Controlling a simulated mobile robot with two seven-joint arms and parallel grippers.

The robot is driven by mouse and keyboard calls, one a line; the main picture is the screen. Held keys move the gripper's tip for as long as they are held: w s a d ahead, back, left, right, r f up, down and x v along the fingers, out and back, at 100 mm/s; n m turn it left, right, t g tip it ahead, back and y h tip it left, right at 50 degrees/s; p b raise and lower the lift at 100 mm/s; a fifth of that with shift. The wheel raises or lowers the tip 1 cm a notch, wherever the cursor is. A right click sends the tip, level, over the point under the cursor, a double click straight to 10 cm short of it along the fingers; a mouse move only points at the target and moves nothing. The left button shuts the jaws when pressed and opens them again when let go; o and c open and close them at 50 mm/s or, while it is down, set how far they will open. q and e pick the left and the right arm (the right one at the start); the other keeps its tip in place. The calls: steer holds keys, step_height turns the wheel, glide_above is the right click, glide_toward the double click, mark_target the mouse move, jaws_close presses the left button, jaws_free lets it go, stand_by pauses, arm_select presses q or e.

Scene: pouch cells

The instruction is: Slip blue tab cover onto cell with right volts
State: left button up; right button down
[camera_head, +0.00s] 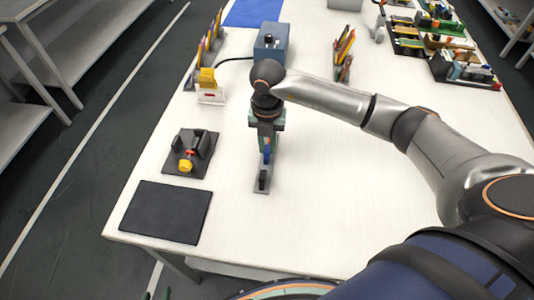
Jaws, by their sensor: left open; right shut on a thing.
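My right gripper (267,148) points down over a narrow grey strip (262,187) at mid-table. It is shut on a small blue piece (267,157), which looks like the blue tab cover; the gripper partly hides it. A black upright piece (262,179) stands on the strip just in front.
A black fixture with a yellow knob (186,166) and a dark mat (165,212) lie at the left. Racks of coloured items (344,52) and trays of parts (465,70) stand behind. A black cable runs left from the box. The table right of the strip is clear.

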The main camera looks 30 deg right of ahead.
mark_target(268, 149)
steer(key=shift+r+p, duration=1.3)
steer(key=shift+r, duration=0.65)
steer(key=shift+s+f, duration=0.1)
steer(key=shift+s, duration=0.05)
